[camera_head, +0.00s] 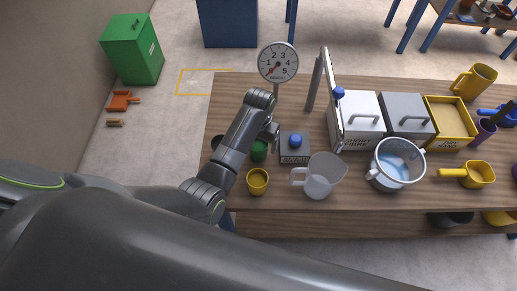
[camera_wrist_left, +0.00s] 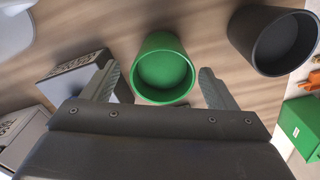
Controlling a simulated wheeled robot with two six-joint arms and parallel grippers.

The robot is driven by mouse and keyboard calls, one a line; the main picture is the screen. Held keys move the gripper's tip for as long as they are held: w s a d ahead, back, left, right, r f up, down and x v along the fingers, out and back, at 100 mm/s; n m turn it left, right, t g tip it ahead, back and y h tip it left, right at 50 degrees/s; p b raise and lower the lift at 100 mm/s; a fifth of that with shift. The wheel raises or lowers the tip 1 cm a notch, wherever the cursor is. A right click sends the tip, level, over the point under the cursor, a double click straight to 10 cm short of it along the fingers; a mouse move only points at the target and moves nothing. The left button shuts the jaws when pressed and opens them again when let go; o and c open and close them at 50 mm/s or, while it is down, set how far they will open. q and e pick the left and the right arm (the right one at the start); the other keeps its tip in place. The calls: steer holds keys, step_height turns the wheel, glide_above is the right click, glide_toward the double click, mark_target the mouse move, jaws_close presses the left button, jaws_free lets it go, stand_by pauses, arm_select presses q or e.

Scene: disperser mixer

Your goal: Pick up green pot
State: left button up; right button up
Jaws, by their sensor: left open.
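The green pot (camera_head: 259,151) stands on the wooden table, partly hidden by my left arm in the head view. In the left wrist view the green pot (camera_wrist_left: 163,72) shows its round open top, between and just beyond the two fingertips. My left gripper (camera_wrist_left: 158,76) is open and empty, with one finger on each side of the pot and visible space at both sides. In the head view the left gripper (camera_head: 269,133) is mostly hidden behind its own wrist, close above the pot. My right gripper is not in view.
A black pot (camera_wrist_left: 274,40) stands near the green one. A yellow cup (camera_head: 257,181), a clear jug (camera_head: 319,176) and a grey box with a blue button (camera_head: 295,148) are close by. A dial gauge (camera_head: 278,62) rises behind. A white-blue pot (camera_head: 396,164) stands farther right.

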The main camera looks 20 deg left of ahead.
mark_target(258, 149)
arm_select(q)
steer(key=shift+a+f, duration=0.15)
steer(key=shift+f, duration=2.05)
steer(key=c, duration=1.1)
steer(key=shift+r, duration=0.1)
step_height(258, 149, up, 10)
steer(key=shift+f, duration=0.1)
